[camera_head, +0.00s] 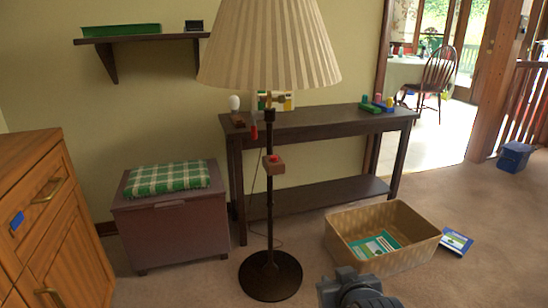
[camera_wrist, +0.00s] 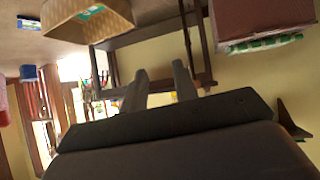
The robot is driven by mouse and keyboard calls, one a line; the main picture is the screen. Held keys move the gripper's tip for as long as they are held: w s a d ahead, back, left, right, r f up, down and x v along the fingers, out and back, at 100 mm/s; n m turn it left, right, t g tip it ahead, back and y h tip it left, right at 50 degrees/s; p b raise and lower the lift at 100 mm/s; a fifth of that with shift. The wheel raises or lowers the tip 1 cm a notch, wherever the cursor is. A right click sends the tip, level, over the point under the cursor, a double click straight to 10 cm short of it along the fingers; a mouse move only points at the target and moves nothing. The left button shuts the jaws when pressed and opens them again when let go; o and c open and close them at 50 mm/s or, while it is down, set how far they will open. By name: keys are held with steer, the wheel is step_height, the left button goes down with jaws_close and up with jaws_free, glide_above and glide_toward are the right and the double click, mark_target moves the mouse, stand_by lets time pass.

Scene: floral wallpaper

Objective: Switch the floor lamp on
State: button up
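The floor lamp has a pleated cream shade (camera_head: 269,45), a dark pole (camera_head: 270,215) and a round dark base (camera_head: 270,276). It stands upright left of centre in the head view. No clear glow shows on the shade. A small brownish box with a red button (camera_head: 273,165) sits on the pole at mid height. A small red piece (camera_head: 254,132) hangs below the shade, beside the pole. In the wrist view my gripper (camera_wrist: 160,72) has its two fingers apart with nothing between them. I cannot make out the lamp there. The head view shows part of my arm at the bottom, right of the lamp base.
A dark console table (camera_head: 320,122) stands behind the lamp. A chest (camera_head: 172,225) with a green checked cushion is to the left, beyond a wooden cabinet (camera_head: 45,210). A tan bin (camera_head: 405,258) and a blue book (camera_head: 456,241) lie right. Carpet is clear at front right.

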jaws_close()
stand_by(1.3)
